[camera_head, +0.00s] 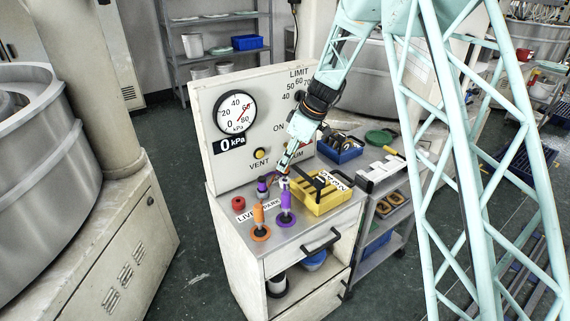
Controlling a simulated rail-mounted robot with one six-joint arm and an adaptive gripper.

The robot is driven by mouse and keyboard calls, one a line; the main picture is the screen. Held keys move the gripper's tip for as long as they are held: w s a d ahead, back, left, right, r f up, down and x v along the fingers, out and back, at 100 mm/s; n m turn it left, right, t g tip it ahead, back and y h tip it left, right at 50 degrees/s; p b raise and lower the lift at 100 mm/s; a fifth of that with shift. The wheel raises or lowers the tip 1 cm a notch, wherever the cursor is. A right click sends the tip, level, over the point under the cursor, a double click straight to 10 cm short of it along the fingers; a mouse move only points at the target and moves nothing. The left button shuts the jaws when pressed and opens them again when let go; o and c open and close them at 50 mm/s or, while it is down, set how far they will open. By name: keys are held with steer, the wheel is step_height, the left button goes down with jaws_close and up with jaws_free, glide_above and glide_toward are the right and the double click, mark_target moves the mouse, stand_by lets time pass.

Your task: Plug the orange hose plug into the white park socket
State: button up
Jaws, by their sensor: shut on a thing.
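An orange plug (259,216) stands upright over an orange ring on the console's top, by the LIVE and PARK labels. A purple plug (286,203) stands upright over a purple ring just to its right. The orange plug is apart from my gripper, to the front left. I cannot make out the white park socket for certain.
A yellow tray (318,204) with dark items lies right of the plugs. A red knob (239,202) and a dark purple-topped fitting (262,188) are at the left. The gauge panel (202,132) rises behind. A blue bin (337,153) stands on the cart at right.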

steer(key=shift+f+b, duration=1.7)
steer(key=shift+b, duration=0.35)
stand_by(1.1)
steer(key=o, duration=0.9)
steer(key=shift+o, duration=0.2)
steer(key=shift+r, duration=0.2)
steer(key=v, duration=1.1)
steer(key=shift+r, duration=0.35)
steer(key=shift+s+d, duration=0.1)
